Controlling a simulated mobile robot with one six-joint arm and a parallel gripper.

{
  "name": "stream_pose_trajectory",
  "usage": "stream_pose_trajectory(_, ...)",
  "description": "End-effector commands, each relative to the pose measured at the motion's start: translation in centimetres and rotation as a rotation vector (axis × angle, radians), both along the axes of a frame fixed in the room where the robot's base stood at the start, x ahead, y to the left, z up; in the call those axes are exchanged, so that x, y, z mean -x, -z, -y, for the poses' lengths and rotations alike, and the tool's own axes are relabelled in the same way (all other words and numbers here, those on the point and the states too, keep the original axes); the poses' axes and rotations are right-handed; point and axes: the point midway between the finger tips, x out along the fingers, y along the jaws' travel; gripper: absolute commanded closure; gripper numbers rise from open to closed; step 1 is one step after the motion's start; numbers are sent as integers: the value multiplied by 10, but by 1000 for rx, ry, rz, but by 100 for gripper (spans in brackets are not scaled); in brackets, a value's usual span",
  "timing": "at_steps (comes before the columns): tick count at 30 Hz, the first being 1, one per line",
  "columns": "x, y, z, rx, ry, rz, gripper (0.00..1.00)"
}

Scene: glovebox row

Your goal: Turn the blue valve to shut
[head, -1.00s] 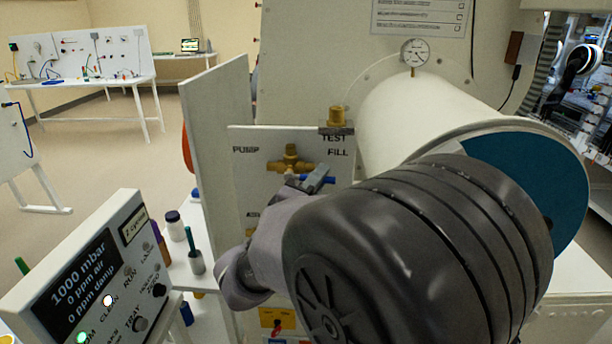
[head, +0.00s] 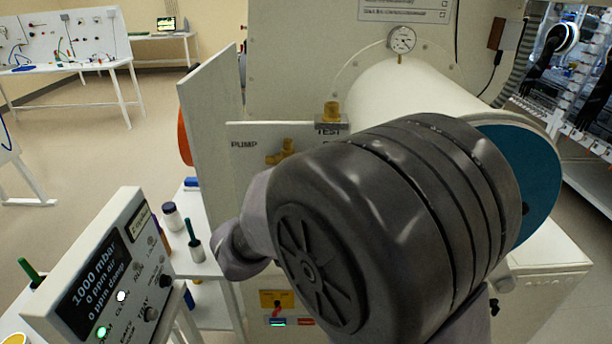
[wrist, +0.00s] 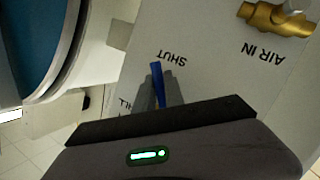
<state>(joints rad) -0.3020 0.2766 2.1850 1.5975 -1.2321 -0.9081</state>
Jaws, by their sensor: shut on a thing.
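The blue valve's handle (wrist: 158,82) shows in the wrist view as a narrow blue lever between the grey jaws of my gripper (wrist: 160,94). The jaws are shut on it. The printed word SHUT (wrist: 172,58) is close to the handle's free tip on the pale panel. The valve's body is hidden behind my gripper. In the head view my own arm covers the blue handle and the jaws.
A brass fitting (wrist: 276,18) marked AIR IN is at the wrist view's upper right. In the head view, a white cylinder (head: 400,95) with a blue end stands behind my arm. A control box (head: 110,270) reading 1000 mbar and small bottles (head: 172,217) are at left.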

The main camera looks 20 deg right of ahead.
Motion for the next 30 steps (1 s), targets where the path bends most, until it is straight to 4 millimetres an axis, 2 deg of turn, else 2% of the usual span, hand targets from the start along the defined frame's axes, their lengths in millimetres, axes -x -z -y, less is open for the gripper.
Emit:
stream_pose_trajectory(15, -7, 8, -22, -398, 0, 135, 100)
stream_pose_trajectory(30, -11, 10, -31, -548, 0, 186, 100)
